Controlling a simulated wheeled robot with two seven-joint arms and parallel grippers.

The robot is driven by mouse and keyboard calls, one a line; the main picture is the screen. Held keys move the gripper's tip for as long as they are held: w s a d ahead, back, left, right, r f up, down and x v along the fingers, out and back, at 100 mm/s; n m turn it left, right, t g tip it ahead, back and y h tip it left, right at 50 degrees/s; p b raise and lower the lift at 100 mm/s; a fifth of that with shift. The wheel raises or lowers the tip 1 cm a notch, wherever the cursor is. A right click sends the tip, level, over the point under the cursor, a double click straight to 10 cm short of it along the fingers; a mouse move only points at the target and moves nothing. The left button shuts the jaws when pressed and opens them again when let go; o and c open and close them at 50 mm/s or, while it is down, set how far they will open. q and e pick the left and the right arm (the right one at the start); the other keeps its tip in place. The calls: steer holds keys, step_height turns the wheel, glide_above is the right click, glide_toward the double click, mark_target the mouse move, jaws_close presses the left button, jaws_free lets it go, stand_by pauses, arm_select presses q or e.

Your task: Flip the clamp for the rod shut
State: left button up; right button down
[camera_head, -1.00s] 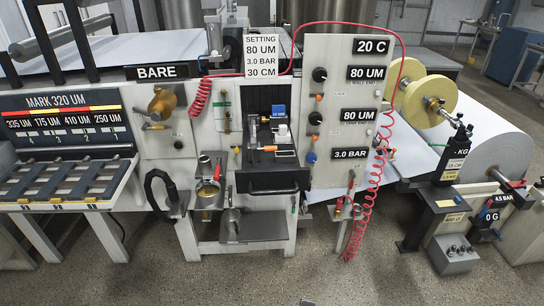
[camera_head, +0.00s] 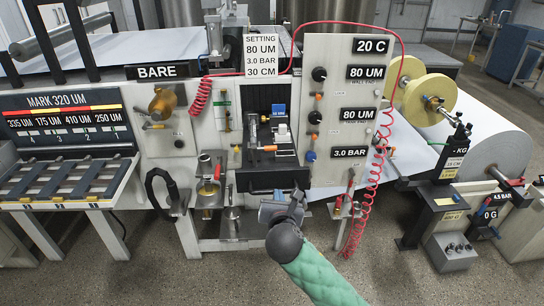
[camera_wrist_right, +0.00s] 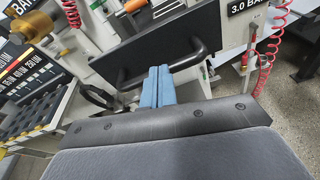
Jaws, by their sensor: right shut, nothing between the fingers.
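My right gripper (camera_head: 280,195) has its arm coming in from the bottom of the head view and is in front of the black panel (camera_head: 268,180) under the central recess. In the right wrist view its two blue fingers (camera_wrist_right: 158,86) are together and empty, close to the black bar handle (camera_wrist_right: 200,52) on that panel. I cannot tell whether they touch it. Which part is the rod clamp is too small to tell. My left gripper is not in view.
A control panel with knobs (camera_head: 319,74) stands right of the recess, with a red coiled hose (camera_head: 372,190) hanging beside it. Left are a brass fitting (camera_head: 162,103) and a rod rack (camera_head: 60,178). The floor in front is clear.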

step_height(320, 180, up, 4)
steer(key=n+t, duration=0.1)
steer(key=n, duration=0.1)
steer(key=p, duration=0.3)
glide_toward(264, 149)
steer(key=shift+s+d+f+n, duration=0.15)
steer(key=shift+s+d+f, duration=0.3)
steer(key=shift+d, duration=0.15)
steer(key=shift+s+d+f+n, duration=0.15)
steer(key=shift+s+d+f, duration=0.25)
steer(key=shift+d, duration=0.2)
steer(key=w+p, duration=0.3)
steer(key=w, duration=0.4)
steer(key=shift+w, duration=0.4)
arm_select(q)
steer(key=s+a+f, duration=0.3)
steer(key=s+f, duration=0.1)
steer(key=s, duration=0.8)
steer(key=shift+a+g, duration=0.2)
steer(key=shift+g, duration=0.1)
arm_select(e)
steer(key=shift+w, duration=0.1)
